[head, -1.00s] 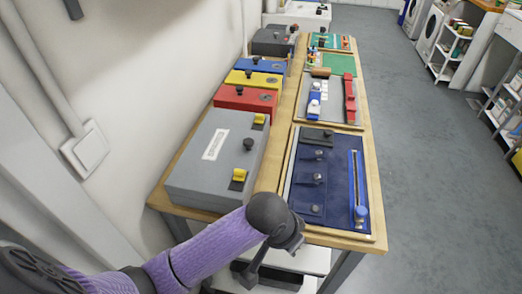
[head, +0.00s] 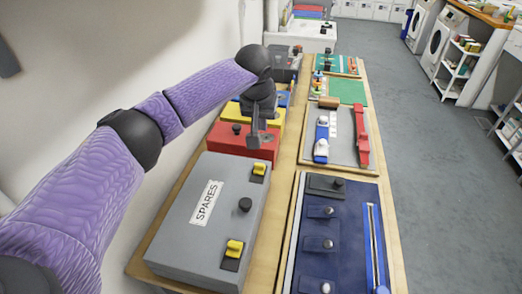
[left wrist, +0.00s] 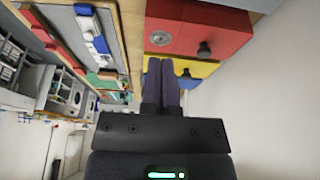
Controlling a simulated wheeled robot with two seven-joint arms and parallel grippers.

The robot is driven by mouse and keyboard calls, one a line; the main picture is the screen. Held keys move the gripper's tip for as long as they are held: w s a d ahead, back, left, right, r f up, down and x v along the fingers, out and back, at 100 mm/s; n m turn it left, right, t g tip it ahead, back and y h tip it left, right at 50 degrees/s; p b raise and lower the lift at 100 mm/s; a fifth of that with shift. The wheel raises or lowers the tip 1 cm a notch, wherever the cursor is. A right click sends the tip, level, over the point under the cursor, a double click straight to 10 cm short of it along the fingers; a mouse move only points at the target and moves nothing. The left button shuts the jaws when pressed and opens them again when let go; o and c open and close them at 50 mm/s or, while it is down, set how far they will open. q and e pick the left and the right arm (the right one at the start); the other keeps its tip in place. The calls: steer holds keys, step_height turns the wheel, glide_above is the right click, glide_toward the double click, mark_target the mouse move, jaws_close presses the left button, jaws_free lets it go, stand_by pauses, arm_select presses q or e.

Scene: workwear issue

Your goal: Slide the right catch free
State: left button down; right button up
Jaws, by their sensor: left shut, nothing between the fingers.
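The grey box labelled SPARES (head: 178,215) lies shut on the near left of the table. Two yellow catches sit on dark plates along its right side: a far catch (head: 259,169) and a near catch (head: 234,247). A black knob (head: 245,204) stands between them. The far catch is further right in the picture. My left gripper (head: 254,146) points down over the red box, beyond the grey box and apart from both catches. Its fingers are closed together and empty, as the left wrist view (left wrist: 161,85) also shows. My right gripper is out of view.
The red box (head: 233,141), yellow box (head: 236,111) and a blue box stand in a row beyond. A dark blue board (head: 345,214) with knobs and a slider rail lies right of the grey box. The wall is close on the left; the aisle is right.

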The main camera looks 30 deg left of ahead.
mark_target(260, 167)
arm_select(q)
steer(key=b+x, duration=0.5)
steer(key=x, duration=0.6)
steer(key=shift+s, duration=0.1)
steer(key=s, duration=0.1)
steer(key=s+p, duration=0.1)
steer(key=s+r+p, duration=0.1)
steer(key=shift+d, duration=0.35)
steer(key=shift+s+d+f, duration=0.1)
steer(key=shift+s+d, duration=0.1)
steer(key=shift+s, duration=0.3)
